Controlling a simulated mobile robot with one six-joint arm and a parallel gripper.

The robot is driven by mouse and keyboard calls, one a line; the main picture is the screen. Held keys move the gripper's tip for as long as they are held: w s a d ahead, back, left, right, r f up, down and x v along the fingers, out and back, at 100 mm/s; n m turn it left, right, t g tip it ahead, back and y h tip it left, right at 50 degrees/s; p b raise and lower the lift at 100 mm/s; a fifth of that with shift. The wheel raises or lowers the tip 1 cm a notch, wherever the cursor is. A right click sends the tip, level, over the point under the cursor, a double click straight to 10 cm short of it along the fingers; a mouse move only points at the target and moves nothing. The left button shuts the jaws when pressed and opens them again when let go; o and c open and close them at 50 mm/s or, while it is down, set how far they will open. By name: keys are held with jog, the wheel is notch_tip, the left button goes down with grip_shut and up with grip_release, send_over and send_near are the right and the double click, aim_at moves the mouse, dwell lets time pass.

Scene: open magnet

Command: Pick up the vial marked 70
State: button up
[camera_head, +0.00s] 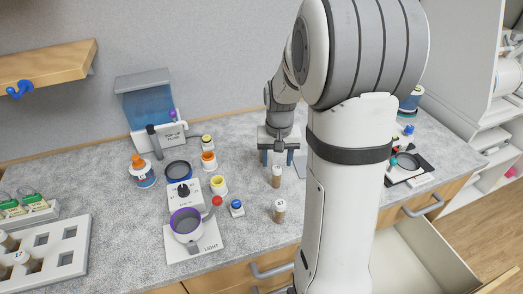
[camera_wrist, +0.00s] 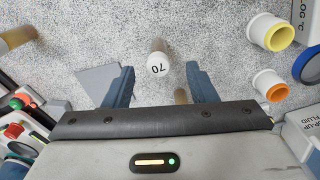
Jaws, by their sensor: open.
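The vial marked 70 (camera_wrist: 158,66) shows its white numbered cap in the wrist view, just beyond and between my fingertips, apart from both. My gripper (camera_wrist: 160,80) is open, with one blue-grey finger on either side. In the head view my gripper (camera_head: 278,158) points down over the counter. A tan vial (camera_head: 276,177) stands just in front of it and looks like the same one, though its label is unreadable there. A second tan vial (camera_head: 279,211) stands nearer the front edge.
Another tan vial (camera_wrist: 16,38) is at the wrist view's upper left. Yellow (camera_head: 218,185) and orange (camera_head: 208,160) topped containers and a blue-capped bottle (camera_head: 237,208) stand left of my gripper. A vial rack (camera_head: 72,243) is at far left. An open drawer (camera_head: 432,262) is at lower right.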

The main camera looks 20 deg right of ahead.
aim_at(277, 175)
jog(key=shift+w+d+f, duration=0.35)
jog(key=shift+w+d, duration=0.2)
jog(key=shift+d, duration=0.05)
jog(key=shift+a+f+p, duration=0.15)
jog(key=shift+f+p, duration=0.45)
jog(key=shift+f, duration=1.4)
jog(key=shift+a+f+p, duration=0.1)
jog(key=shift+f+p, duration=0.45)
jog(key=shift+f, duration=1.4)
jog(key=shift+c, duration=0.4)
jog(key=c, duration=1)
